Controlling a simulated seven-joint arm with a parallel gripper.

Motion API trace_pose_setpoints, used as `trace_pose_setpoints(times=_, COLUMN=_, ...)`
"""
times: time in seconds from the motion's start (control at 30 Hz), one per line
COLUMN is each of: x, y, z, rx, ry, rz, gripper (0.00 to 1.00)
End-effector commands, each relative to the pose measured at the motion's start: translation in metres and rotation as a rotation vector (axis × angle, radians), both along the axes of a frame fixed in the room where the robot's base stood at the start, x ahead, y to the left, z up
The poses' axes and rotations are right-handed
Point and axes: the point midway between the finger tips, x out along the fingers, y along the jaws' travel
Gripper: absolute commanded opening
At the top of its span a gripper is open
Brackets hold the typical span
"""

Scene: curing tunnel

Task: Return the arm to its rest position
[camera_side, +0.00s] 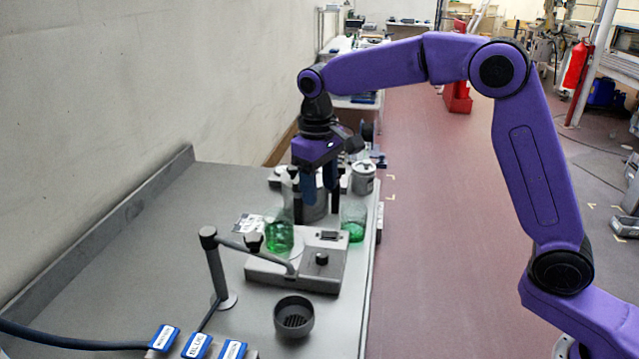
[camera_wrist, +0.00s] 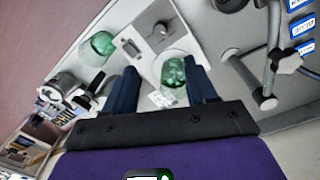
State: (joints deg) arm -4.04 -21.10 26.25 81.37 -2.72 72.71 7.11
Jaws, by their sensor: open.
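My gripper (camera_side: 320,190) is on the purple arm, pointing down above the bench, just behind the white hotplate-like device (camera_side: 318,262). A second glass with green contents (camera_side: 354,224) stands on the bench to the right of the device. The lower fingertips overlap a grey cylinder (camera_side: 315,208) in the side view; contact cannot be told.
The grey bench (camera_side: 150,240) has free room on the left. A clamp stand (camera_side: 216,262) reaches toward the device. A dark cup with a grate (camera_side: 293,316) and blue-labelled items (camera_side: 197,345) are at the front. A white canister (camera_side: 363,177) stands behind, near the right edge.

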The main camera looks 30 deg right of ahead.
Motion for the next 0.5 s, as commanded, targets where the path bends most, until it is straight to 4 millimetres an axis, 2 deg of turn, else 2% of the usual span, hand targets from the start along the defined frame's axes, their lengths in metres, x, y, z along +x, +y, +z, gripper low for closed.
trace_pose_setpoints(times=0.37, x=-0.002, y=0.0, z=0.0, rx=0.0, ry=-0.001, rz=0.005, gripper=0.56)
trace_pose_setpoints(times=0.5, x=-0.019, y=0.001, z=0.002, rx=0.005, ry=-0.001, rz=0.05, gripper=0.56)
